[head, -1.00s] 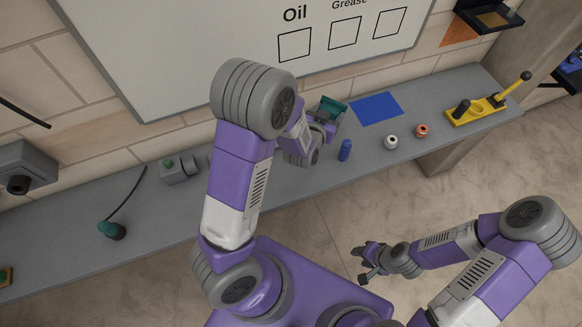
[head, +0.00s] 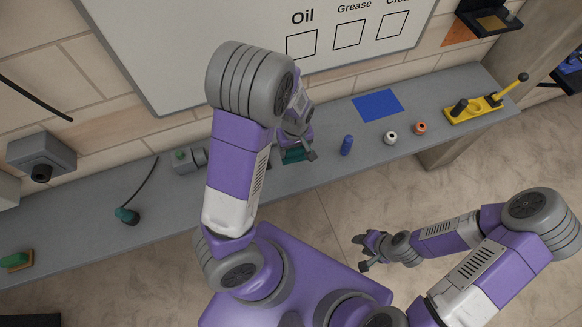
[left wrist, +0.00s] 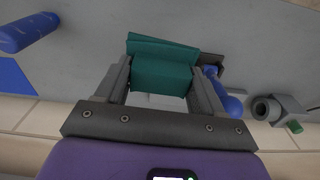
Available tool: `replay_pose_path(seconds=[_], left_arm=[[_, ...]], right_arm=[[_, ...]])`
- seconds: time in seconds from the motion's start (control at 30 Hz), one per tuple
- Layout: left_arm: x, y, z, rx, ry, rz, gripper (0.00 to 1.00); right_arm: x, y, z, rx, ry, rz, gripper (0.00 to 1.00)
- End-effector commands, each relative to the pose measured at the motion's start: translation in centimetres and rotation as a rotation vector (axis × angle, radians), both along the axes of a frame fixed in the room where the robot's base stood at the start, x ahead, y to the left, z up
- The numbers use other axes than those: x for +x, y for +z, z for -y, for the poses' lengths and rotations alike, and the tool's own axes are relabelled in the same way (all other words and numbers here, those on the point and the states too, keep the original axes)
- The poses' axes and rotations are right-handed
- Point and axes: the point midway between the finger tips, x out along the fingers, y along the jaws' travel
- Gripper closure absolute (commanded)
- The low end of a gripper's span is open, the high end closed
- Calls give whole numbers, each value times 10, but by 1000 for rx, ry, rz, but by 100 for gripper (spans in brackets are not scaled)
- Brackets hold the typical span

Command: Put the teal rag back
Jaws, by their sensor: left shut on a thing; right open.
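The teal rag (head: 293,156) is a folded block of cloth held by my left gripper (head: 297,150) over the grey bench, left of the blue cylinder. In the left wrist view the rag (left wrist: 162,66) sits between the two fingers of my left gripper (left wrist: 158,82). In the head view the gripper and arm partly hide the rag; I cannot tell whether it touches the bench. My right gripper (head: 366,252) is open and empty, out over the floor in front of the bench.
On the bench (head: 250,195) are a blue mat (head: 378,105), a blue cylinder (head: 347,145), a white ring (head: 390,138), an orange ring (head: 420,128) and a yellow tool (head: 478,109). A blue-handled object (left wrist: 232,104) lies close beside the gripper. A green block (head: 16,260) lies far left.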

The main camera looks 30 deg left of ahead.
Motion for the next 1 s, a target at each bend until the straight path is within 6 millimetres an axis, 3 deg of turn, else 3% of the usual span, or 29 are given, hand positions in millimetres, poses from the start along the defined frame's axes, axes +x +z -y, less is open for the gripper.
replay_pose_path(seconds=[0.13,0.47,1.0], left_arm=[[-13,6,-3,-38,52,-31,57],[-14,2,-3,-40,55,-34,57],[-16,-74,-3,-40,55,-38,57]], right_arm=[[0,4,0,0,0,0,57],[0,3,0,0,-1,0,57],[0,-8,0,0,0,0,57]])
